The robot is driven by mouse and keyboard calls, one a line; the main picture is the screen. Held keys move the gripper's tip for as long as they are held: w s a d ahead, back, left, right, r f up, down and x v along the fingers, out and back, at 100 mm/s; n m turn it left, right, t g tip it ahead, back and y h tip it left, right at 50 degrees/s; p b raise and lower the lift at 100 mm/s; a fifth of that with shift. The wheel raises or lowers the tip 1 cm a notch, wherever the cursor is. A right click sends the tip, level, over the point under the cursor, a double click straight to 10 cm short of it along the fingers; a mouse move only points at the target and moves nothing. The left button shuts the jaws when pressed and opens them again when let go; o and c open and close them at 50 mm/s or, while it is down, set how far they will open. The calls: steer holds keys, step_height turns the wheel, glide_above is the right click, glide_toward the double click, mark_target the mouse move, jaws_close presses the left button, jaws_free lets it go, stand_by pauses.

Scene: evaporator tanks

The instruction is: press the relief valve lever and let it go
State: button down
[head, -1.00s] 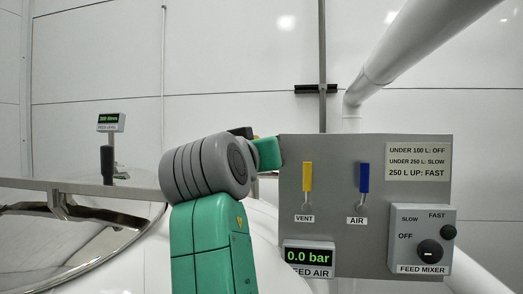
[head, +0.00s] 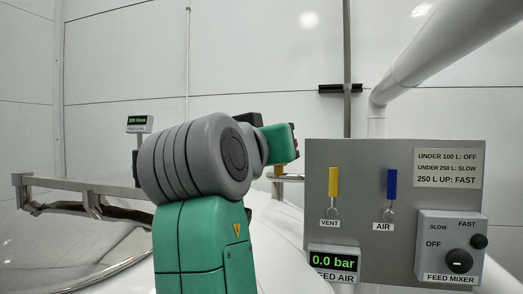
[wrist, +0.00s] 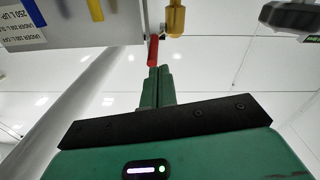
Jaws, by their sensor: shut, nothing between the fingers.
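A red lever (wrist: 153,50), which I take to be the relief valve lever, hangs beside a brass valve body (wrist: 175,18) in the wrist view. My gripper (wrist: 159,70) is shut and empty, its green fingertips right at the free end of the red lever. I cannot tell whether they touch. In the head view my wrist hides the red lever and the fingertips; a bit of brass (head: 279,171) shows just below it, left of the grey panel.
The grey panel (head: 395,235) carries a yellow VENT lever (head: 333,182), a blue AIR lever (head: 391,184), a FEED MIXER knob (head: 459,261) and a 0.0 bar display (head: 333,260). A metal rail (head: 75,183) and a litre display (head: 139,124) are on the left.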

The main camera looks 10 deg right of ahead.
steer(key=v, duration=0.4)
steer(key=shift+s+a+f+b, duration=0.15)
steer(key=shift+s+b, duration=0.2)
steer(key=shift+b, duration=0.05)
stand_by(0.4)
steer(key=s+a+f+n+t+y, duration=0.3)
steer(key=s+a+f+t+y, duration=0.15)
steer(key=s+f, duration=0.7)
steer(key=s+f+t+y, duration=0.3)
steer(key=s+f, duration=0.1)
steer(key=s, duration=0.4)
step_height(320, 180, up, 13)
steer(key=s+a+y+p, duration=0.1)
steer(key=s+p, duration=0.1)
steer(key=p, duration=1.1)
step_height(320, 180, down, 51)
steer(key=b, duration=5.1)
steer(key=shift+w+d+t+h, duration=0.2)
steer(key=shift+t+h, duration=0.15)
